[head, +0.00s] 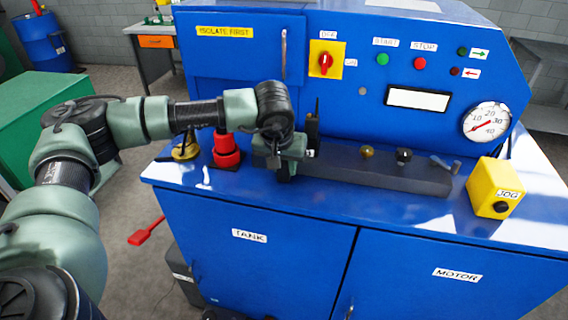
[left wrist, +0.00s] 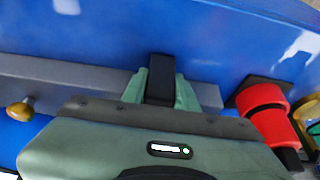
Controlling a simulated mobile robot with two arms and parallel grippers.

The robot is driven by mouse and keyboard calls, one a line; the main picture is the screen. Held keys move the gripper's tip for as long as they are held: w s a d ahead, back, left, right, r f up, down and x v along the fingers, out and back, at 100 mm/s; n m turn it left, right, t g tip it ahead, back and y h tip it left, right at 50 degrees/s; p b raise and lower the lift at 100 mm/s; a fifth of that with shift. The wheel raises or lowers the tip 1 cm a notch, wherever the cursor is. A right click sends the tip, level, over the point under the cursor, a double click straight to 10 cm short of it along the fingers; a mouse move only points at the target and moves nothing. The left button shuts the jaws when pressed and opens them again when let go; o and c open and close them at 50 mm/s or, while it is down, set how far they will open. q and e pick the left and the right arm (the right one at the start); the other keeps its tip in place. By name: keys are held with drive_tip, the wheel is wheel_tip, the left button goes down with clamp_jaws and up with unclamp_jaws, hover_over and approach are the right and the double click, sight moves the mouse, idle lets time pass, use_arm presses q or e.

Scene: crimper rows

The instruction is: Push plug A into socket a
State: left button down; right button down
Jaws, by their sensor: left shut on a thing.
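My left gripper (head: 283,163) is over the left part of a long dark grey bar (head: 400,181) on the blue bench top. The left wrist view shows its green fingers (left wrist: 161,92) shut on a black block-shaped plug (left wrist: 161,76). The grey bar (left wrist: 40,72) runs behind the fingers in that view. I read no letter on the plug. The socket is hidden by the gripper, and I cannot tell whether the plug touches the bar. My right gripper is not in view.
A brass knob (head: 367,151), a black knob (head: 404,155) and a grey lever (head: 445,163) stand along the bar. A red stacked cylinder (head: 226,152) and a yellow part (head: 186,148) stand left of the gripper. A yellow JOG box (head: 495,186) stands right. The blue control panel (head: 430,65) rises behind.

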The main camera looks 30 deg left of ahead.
use_arm(q)
drive_tip(key=shift+f, duration=0.1)
drive_tip(key=c, duration=1.5)
unclamp_jaws()
drive_tip(key=shift+f, duration=0.1)
drive_tip(key=o, duration=0.4)
